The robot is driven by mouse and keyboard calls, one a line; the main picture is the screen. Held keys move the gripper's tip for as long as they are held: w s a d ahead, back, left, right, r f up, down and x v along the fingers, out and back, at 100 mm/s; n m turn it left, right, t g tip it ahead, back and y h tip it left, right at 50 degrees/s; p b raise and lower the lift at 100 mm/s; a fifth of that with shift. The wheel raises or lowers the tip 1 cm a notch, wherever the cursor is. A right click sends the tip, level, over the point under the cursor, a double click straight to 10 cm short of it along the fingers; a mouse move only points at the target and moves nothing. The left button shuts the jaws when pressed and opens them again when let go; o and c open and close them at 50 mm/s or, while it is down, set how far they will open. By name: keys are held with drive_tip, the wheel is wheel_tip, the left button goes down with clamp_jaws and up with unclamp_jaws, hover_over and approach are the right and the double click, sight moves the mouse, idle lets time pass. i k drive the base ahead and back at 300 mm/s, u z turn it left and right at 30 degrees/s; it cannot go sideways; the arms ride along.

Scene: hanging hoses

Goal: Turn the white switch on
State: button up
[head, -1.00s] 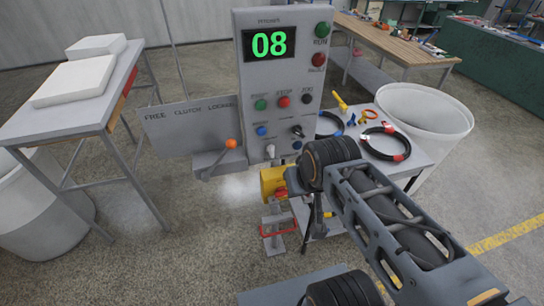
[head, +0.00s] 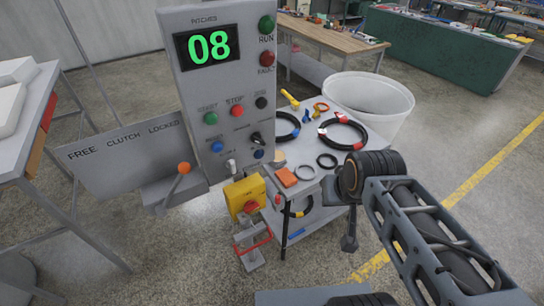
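A small white switch (head: 231,166) sticks out low on the front of the grey control panel (head: 188,90), below the buttons. Whether it is on or off cannot be told at this size. My gripper (head: 349,242) seems to be the dark part hanging below my arm's elbow, to the right of the panel and well apart from the switch. It is small and mostly hidden, so its fingers cannot be made out.
An orange-knobbed lever (head: 183,168) stands left of the switch. A yellow box (head: 243,196) is just below. A small table (head: 327,172) with hoses is right, a white bin (head: 385,92) behind it.

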sight(230, 164)
drive_tip(key=z, duration=0.75)
drive_tip(key=k, duration=0.9)
drive_tip(key=u, duration=1.45)
drive_tip(key=i, duration=0.5)
drive_tip(key=z, duration=0.05)
